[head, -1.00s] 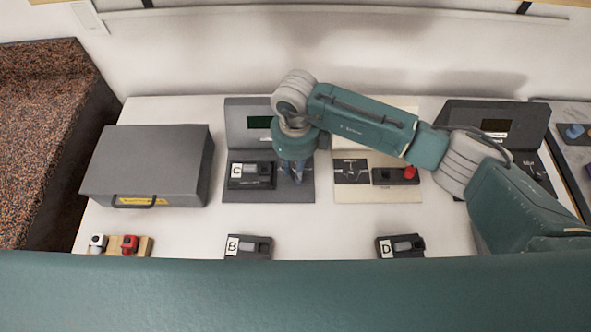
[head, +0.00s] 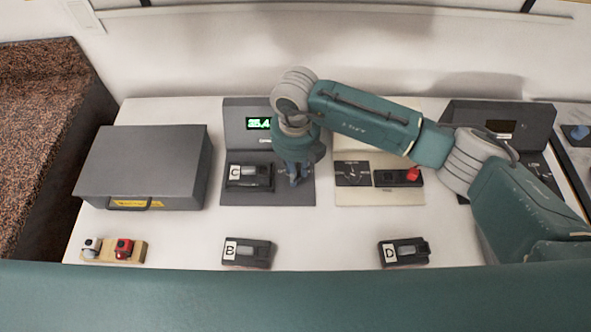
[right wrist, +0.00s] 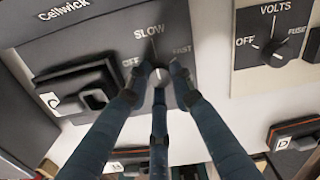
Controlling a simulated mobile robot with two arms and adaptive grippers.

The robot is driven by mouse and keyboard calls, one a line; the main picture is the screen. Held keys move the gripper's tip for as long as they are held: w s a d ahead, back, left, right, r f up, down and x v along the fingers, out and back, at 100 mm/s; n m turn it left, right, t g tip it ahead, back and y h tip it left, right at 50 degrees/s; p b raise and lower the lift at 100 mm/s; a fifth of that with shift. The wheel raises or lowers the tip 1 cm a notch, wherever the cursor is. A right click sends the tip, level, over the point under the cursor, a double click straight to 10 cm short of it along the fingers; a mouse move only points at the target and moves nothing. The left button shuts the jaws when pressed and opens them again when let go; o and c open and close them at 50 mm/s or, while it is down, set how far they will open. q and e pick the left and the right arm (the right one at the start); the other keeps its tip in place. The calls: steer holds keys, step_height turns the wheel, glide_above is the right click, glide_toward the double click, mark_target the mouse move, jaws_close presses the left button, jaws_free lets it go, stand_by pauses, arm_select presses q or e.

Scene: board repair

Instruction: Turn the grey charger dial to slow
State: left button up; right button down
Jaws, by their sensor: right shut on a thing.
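The grey charger (head: 233,194) stands left of the table's middle; its green display (head: 259,123) is lit. It also shows in the right wrist view (right wrist: 105,45), with OFF, SLOW and FAST printed around the dial (right wrist: 159,76). My right gripper (head: 294,178) points down over the charger's right side. In the right wrist view its fingers (right wrist: 158,82) are closed around the dial. The fingers cover much of the dial, so I cannot tell exactly where its pointer stands. Battery C (head: 250,177) sits in the charger, left of the dial. My left gripper is not in view.
A cream tester (head: 379,195) with a VOLTS dial stands just right of the charger. A grey case (head: 147,165) is at left. Battery B (head: 247,254), battery D (head: 404,252) and a wooden block (head: 132,254) with small parts lie in front. A dark device (head: 500,112) stands at right.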

stand_by(0.4)
steer(key=c, duration=1.5)
jaws_free()
step_height(320, 180, up, 12)
